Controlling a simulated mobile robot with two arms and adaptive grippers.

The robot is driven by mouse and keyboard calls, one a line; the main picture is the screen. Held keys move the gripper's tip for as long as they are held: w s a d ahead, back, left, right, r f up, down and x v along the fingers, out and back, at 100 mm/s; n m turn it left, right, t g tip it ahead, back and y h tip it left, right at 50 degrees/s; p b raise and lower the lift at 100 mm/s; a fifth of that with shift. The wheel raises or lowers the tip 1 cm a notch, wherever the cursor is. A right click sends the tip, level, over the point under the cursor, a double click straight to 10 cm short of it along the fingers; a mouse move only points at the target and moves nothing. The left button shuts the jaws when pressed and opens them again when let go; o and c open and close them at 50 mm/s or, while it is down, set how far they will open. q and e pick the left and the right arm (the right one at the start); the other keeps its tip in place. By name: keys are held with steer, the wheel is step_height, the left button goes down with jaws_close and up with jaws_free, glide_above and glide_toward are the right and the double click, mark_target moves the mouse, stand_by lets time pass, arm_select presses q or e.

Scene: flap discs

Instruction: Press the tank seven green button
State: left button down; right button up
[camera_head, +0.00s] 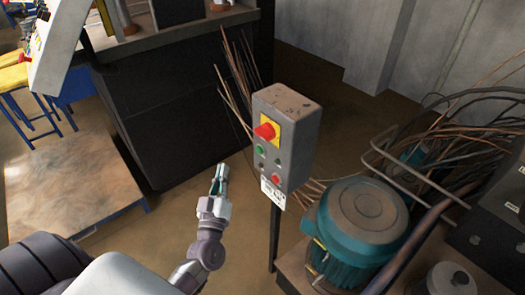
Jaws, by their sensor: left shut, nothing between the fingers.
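A grey control box (287,136) stands on a thin dark post in the middle of the head view. On its front are a red emergency knob on a yellow plate (267,131), a green button (260,149) below it at the left, and a red button (275,180) lower down. A small white label (272,193) hangs at the bottom; its writing is too small to read. My left gripper (220,175) is shut and empty. It shows left of the box and a little below the green button, apart from the box. My right gripper is out of view.
A teal motor (357,230) sits on a bench right of the box, with tangled brown cables (440,150) behind it. A large black cabinet (190,100) stands behind my left gripper. A wooden-topped platform (65,180) is at the left. Brown floor shows around the post.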

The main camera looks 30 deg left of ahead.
mark_target(260, 150)
arm_select(q)
steer(key=shift+w, duration=0.1)
steer(key=w+d+b, duration=0.1)
steer(key=w+d, duration=0.2)
steer(key=w, duration=0.5)
steer(key=shift+d, duration=0.2)
steer(key=shift+w, duration=0.1)
stand_by(1.4)
steer(key=shift+w+d, duration=0.15)
steer(key=shift+w, duration=0.1)
steer(key=shift+w+d, duration=0.2)
steer(key=shift+w, duration=0.25)
stand_by(0.8)
stand_by(0.3)
steer(key=shift+s+a+p, duration=0.35)
steer(key=shift+s, duration=0.45)
